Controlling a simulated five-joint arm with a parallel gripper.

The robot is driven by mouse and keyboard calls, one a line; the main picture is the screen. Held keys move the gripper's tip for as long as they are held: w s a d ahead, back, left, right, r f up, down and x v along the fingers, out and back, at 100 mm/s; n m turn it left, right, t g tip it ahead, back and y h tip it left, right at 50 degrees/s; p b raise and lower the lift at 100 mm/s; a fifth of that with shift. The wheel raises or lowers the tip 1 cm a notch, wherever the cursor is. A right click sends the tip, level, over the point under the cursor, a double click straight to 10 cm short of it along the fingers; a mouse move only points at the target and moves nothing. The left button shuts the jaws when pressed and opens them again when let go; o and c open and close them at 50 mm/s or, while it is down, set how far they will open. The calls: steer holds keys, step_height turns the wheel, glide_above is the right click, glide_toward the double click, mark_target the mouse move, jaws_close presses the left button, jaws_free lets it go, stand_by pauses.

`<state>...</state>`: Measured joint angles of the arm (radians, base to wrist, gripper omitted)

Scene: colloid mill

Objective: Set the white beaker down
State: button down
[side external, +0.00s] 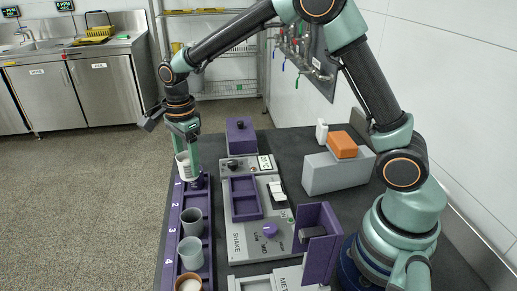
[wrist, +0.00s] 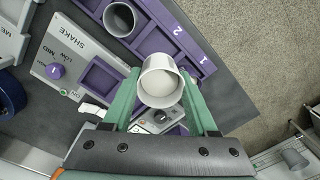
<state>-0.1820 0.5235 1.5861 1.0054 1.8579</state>
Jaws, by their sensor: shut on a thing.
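The white beaker (side external: 182,168) is held between the green fingers of my gripper (side external: 187,160), near the far end of the purple rack. In the wrist view the beaker (wrist: 160,84) sits between the fingertips, its round mouth facing the camera and its inside pale. The purple rack (side external: 172,232) has positions numbered 1 to 4 along its left edge. The beaker is near the number 1 end and looks raised; the exact gap below it is hard to tell.
Grey cups (side external: 192,221) and (side external: 190,253) and a whitish cup with brown contents (side external: 188,284) stand in the rack. Right of it is the grey SHAKE panel (side external: 240,225). A purple box (side external: 240,138) stands behind; a grey block (side external: 335,172) bears an orange item (side external: 342,144).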

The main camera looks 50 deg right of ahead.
step_height(320, 180, down, 10)
steer(key=shift+f, duration=0.15)
stand_by(0.3)
steer(key=shift+f, duration=0.2)
steer(key=shift+c, duration=0.9)
jaws_free()
